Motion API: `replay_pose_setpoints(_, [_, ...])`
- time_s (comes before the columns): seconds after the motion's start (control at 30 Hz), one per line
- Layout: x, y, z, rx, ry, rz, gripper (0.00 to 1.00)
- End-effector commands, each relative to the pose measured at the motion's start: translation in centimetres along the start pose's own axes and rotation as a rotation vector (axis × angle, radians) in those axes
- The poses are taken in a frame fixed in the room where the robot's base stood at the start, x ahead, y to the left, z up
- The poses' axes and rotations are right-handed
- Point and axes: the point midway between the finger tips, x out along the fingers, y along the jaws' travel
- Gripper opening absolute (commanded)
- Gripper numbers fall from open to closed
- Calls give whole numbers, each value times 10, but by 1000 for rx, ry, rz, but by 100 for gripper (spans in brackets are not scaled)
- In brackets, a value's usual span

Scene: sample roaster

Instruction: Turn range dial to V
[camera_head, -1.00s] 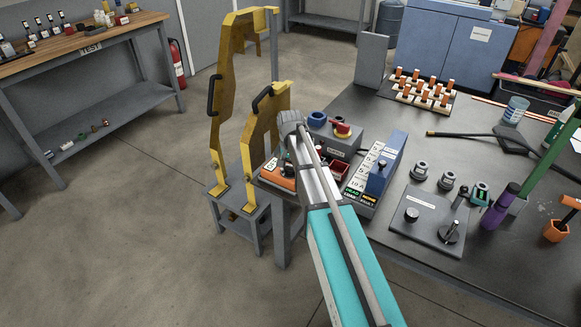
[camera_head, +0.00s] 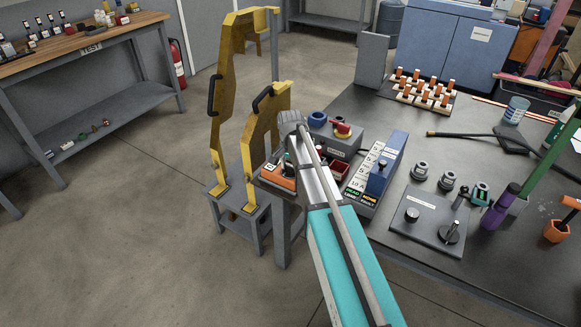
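An orange meter-like device (camera_head: 282,183) lies at the near left corner of the grey bench, largely covered by my arm. I cannot make out a range dial or a V mark on it. My arm reaches up from the bottom, and its grey wrist joint (camera_head: 291,121) is just above and behind this device in the picture. My gripper is hidden behind the arm, so its fingers and any contact do not show.
Right of my arm stand a grey box with a red knob (camera_head: 342,129) and a blue unit (camera_head: 385,165) beside a labelled strip. A plate with two black knobs (camera_head: 425,220) lies farther right. Yellow brackets (camera_head: 233,110) rise on a small stand at left.

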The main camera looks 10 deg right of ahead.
Motion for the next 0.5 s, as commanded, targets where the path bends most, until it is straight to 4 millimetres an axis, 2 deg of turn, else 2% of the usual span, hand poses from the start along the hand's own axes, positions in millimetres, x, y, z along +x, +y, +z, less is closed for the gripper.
replay_pose_setpoints(0.03, [0, 0, 0, -1, 0, 0, 75])
replay_pose_setpoints(0.13, [0, 0, 0, -1, 0, 0, 94])
replay_pose_setpoints(0.17, [0, 0, 0, -1, 0, 0, 97])
replay_pose_setpoints(0.5, [0, 0, 0, -1, 0, 0, 97])
